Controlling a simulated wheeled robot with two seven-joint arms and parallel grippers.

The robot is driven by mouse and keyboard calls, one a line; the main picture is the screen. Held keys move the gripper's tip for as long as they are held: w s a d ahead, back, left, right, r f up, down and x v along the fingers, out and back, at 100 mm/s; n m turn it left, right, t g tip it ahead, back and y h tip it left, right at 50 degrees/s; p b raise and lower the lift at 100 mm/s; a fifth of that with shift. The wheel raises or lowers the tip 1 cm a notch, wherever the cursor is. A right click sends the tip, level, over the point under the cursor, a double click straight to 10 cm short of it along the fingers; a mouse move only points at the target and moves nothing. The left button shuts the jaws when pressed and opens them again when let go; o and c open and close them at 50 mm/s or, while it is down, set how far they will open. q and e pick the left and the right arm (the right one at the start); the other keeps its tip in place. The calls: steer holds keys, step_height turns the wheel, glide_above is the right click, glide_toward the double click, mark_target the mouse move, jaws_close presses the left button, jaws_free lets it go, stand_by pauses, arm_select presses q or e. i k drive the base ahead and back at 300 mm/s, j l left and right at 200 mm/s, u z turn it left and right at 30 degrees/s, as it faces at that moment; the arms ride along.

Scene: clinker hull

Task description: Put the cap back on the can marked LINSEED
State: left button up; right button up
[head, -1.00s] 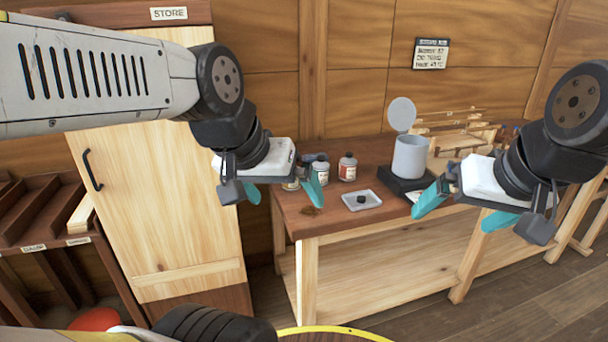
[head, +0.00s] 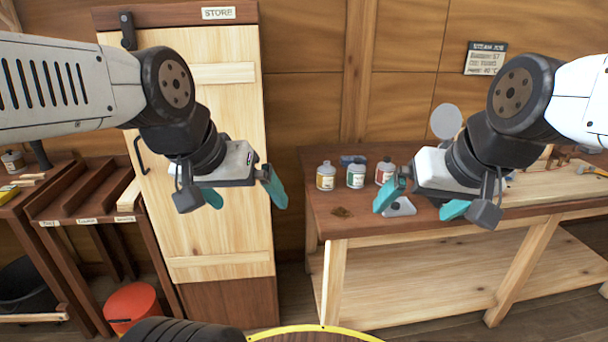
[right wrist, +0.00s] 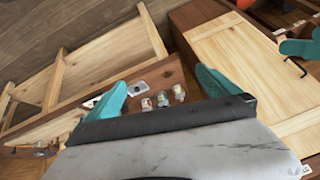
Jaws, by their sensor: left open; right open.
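Three small cans stand on the bench (head: 330,222) in the head view: one with a yellow label (head: 326,177), one with a green label (head: 356,174) and one with a red label (head: 384,172). Their lettering is too small to read, so I cannot tell which is LINSEED. A pale tray (head: 405,208) with a small dark piece, perhaps the cap, is partly hidden by my right gripper (head: 421,203). That gripper is open and empty, in front of the bench. The cans and tray (right wrist: 139,88) also show in the right wrist view. My left gripper (head: 241,195) is open and empty before the store door.
A pale cupboard door (head: 215,120) marked STORE stands left of the bench. A round grey lid (head: 446,121) shows behind my right arm. A shelved rack (head: 85,195) and a red bucket (head: 132,305) stand at left. Timber and tools lie at the bench's right.

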mark_target(326, 174)
steer(key=i+l+u, duration=0.25)
steer(key=l, duration=0.4)
steer(key=i+l+u, duration=0.1)
steer(key=i+l, duration=0.15)
steer(key=l, duration=0.1)
